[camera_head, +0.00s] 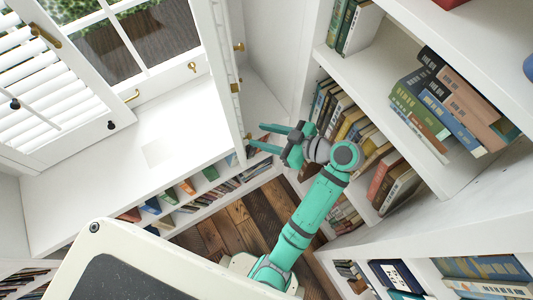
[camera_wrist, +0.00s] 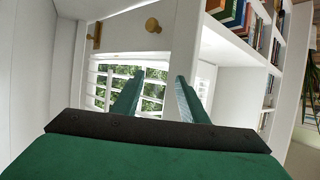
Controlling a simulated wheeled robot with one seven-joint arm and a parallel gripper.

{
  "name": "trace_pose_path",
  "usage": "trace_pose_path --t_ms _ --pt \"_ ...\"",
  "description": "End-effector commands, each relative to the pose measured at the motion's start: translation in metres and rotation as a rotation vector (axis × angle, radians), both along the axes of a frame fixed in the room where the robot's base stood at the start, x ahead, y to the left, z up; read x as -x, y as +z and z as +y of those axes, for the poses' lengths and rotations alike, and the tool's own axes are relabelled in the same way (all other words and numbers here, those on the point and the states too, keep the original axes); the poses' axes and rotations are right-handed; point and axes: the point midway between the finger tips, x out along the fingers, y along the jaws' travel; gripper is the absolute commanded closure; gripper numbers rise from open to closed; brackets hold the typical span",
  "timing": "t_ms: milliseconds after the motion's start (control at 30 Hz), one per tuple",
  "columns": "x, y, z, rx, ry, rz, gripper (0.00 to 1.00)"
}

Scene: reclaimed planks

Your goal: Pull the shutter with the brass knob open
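The shutter with the brass knob (camera_head: 220,70) is a white panel seen nearly edge-on in the head view, right of the window. In the wrist view its white rail (camera_wrist: 125,32) and louvres (camera_wrist: 112,85) face me, with greenery behind the slats. The round brass knob (camera_wrist: 152,25) stands out from the rail, above and between my fingertips in the picture. My gripper (camera_head: 257,134) is open and empty, its teal fingers pointing at the shutter's lower part. In the wrist view my gripper (camera_wrist: 158,75) is apart from the knob.
Another louvred shutter (camera_head: 60,90) with a dark knob (camera_head: 111,125) is at the left. A white sill (camera_head: 150,140) lies below the window. Bookshelves (camera_head: 390,60) stand close on the right. Low books (camera_head: 185,187) line the shelf below the sill.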

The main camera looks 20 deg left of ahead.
Motion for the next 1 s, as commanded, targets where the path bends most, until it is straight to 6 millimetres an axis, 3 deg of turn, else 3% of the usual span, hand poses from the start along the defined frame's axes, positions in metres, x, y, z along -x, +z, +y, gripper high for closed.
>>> trace_pose_path --t_ms 100,333,800,967,1000 --pt "0.023 0.010 -0.007 0.002 -0.002 -0.001 0.60" --pt "0.054 0.023 -0.016 0.002 -0.001 0.001 0.60" --pt "0.065 0.029 -0.019 0.001 0.000 0.001 0.60" --pt "0.064 0.023 -0.019 0.003 -0.036 0.025 0.99" --pt "0.062 0.018 -0.019 0.004 -0.065 0.043 1.00"
